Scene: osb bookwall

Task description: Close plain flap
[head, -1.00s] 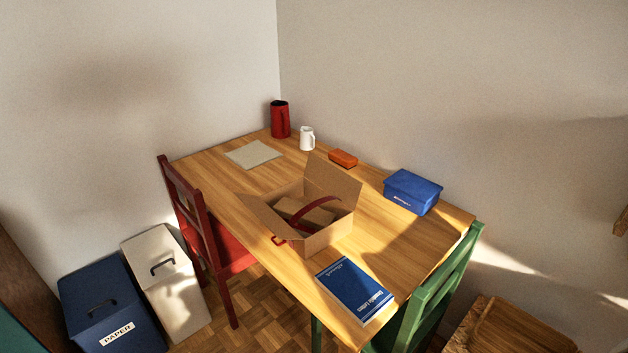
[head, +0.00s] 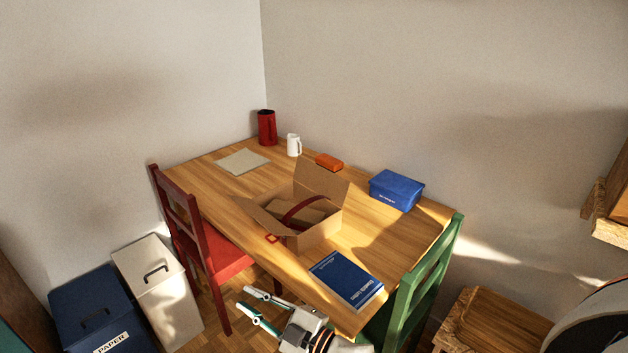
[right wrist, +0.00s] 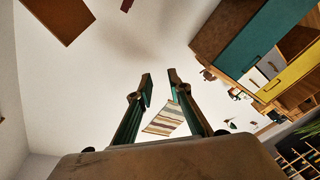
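A cardboard box (head: 318,234) stands on the wooden table (head: 355,272) in the head view. One flap (head: 262,218) sticks out to the left and another flap (head: 321,182) stands up at the back; I cannot tell which is the plain one. A dark red strap (head: 304,207) arches over the box's opening, with a red buckle end at its front left. My right gripper (head: 253,304) is in front of the table's near edge, below the box and apart from it. It is open and empty; its parted fingers also show in the right wrist view (right wrist: 160,88). My left gripper is not in view.
A blue book (head: 345,280) lies right of the box near the table edge. A blue container (head: 396,190), an orange block (head: 329,161), a white mug (head: 294,145) and a red canister (head: 267,127) stand behind. Red (head: 181,205) and green (head: 432,270) chairs flank the table.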

